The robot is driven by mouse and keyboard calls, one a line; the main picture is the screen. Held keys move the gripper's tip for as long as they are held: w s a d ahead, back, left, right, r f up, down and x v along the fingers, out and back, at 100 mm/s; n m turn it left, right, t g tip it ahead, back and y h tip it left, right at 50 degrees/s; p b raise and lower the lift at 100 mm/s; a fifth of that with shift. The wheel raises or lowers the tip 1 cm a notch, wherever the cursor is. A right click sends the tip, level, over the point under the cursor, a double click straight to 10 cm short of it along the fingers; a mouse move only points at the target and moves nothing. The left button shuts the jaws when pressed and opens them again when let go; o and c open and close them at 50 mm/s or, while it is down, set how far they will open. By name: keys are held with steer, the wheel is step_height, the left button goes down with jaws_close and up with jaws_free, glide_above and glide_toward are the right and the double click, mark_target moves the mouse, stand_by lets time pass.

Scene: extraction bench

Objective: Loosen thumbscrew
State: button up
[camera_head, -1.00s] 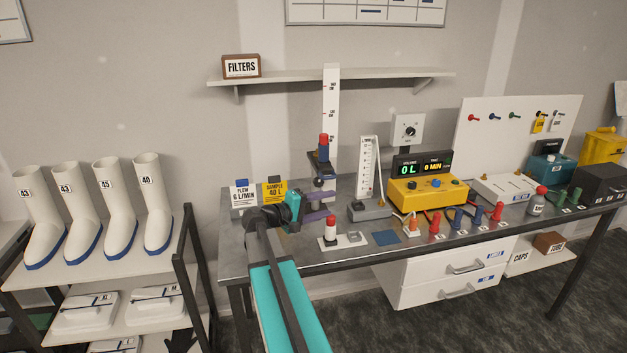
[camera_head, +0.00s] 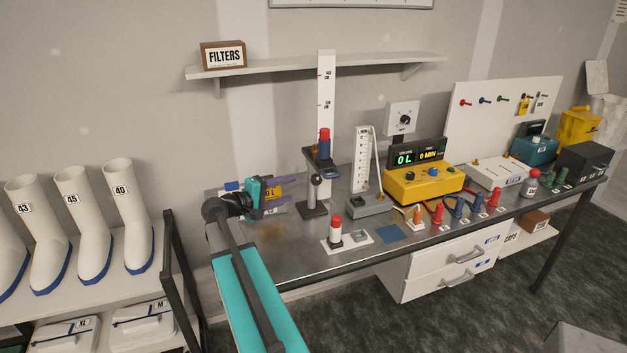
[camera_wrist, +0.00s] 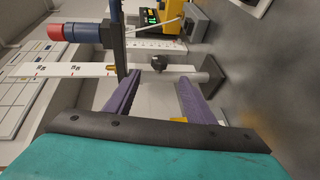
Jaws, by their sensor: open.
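The thumbscrew looks to be the round black knob (camera_head: 316,180) on the upright post of a small stand on the bench. It also shows in the wrist view (camera_wrist: 160,63), ahead of and between the purple fingers. Above it, a dark bracket (camera_head: 322,163) holds a blue cylinder with a red top (camera_head: 324,142). My gripper (camera_head: 293,194) is open and empty, just left of the stand. In the wrist view the gripper (camera_wrist: 159,78) points at the post (camera_wrist: 190,77), with a gap before the knob.
A red-topped white bottle (camera_head: 335,231) stands on a white plate in front of the stand. A vertical tube gauge (camera_head: 362,160) and a yellow pump unit (camera_head: 422,185) stand to the right. The bench front left (camera_head: 290,262) is clear. My gripper partly hides the yellow card.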

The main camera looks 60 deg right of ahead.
mark_target(312, 181)
steer(key=shift+d, duration=0.2)
steer(key=p+x, duration=0.5)
steer(key=x, duration=0.6)
steer(key=shift+s+d+r, duration=0.1)
steer(key=shift+s+d, duration=0.1)
steer(key=shift+x, duration=1.05)
steer(key=c, duration=1)
steer(key=shift+d, duration=0.1)
steer(key=shift+c, duration=0.3)
steer(key=shift+f, duration=0.25)
